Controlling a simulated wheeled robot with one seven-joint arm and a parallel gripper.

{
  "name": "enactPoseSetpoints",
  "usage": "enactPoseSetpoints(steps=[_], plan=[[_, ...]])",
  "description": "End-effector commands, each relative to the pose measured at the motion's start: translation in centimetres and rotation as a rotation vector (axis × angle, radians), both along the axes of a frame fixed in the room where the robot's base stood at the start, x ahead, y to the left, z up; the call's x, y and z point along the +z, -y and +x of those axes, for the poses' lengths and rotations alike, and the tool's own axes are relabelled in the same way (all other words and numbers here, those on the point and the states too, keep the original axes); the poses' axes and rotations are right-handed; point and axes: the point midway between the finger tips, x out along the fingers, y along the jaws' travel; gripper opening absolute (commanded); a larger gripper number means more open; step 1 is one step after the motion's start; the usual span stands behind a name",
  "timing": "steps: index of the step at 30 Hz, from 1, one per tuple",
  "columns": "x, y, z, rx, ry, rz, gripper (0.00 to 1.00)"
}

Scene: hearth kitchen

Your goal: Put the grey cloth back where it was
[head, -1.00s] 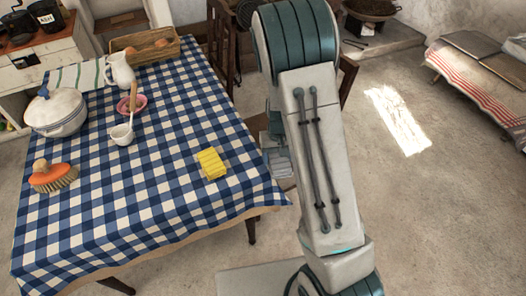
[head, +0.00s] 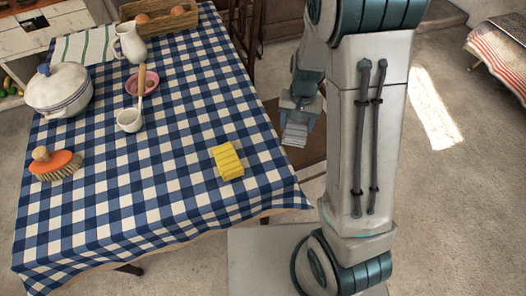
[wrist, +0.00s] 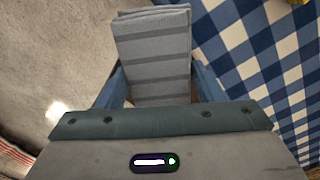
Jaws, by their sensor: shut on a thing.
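The grey cloth (wrist: 153,55) is folded, with darker stripes, and sits between the two blue fingers of my gripper (wrist: 158,90) in the wrist view. In the head view my gripper (head: 297,122) is shut on the cloth (head: 294,134), just off the right edge of the table. The cloth is beside the blue and white checked tablecloth (head: 190,145), apart from it as far as I can see. Part of the cloth is hidden by my gripper.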

Motion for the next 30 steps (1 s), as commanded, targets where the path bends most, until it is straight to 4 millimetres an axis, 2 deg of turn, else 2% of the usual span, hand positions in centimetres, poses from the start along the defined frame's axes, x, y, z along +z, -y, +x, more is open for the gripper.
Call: enactPoseSetpoints(steps=[3, 6, 12, 16, 19, 23, 30], plan=[[1.3, -1.7, -2.9, -0.131, 0.000, 0.007, 0.40], [2.2, -2.3, -5.4, -0.254, -0.004, 0.005, 0.40], [3.4, -2.6, -9.8, -0.472, -0.006, -0.007, 0.40], [3.7, -2.5, -11.6, -0.567, -0.003, -0.015, 0.40], [3.8, -2.5, -12.4, -0.608, -0.002, -0.019, 0.40], [3.5, -2.8, -12.1, -0.626, -0.003, -0.023, 0.40], [1.3, -4.9, -9.2, -0.627, -0.005, -0.025, 0.40]])
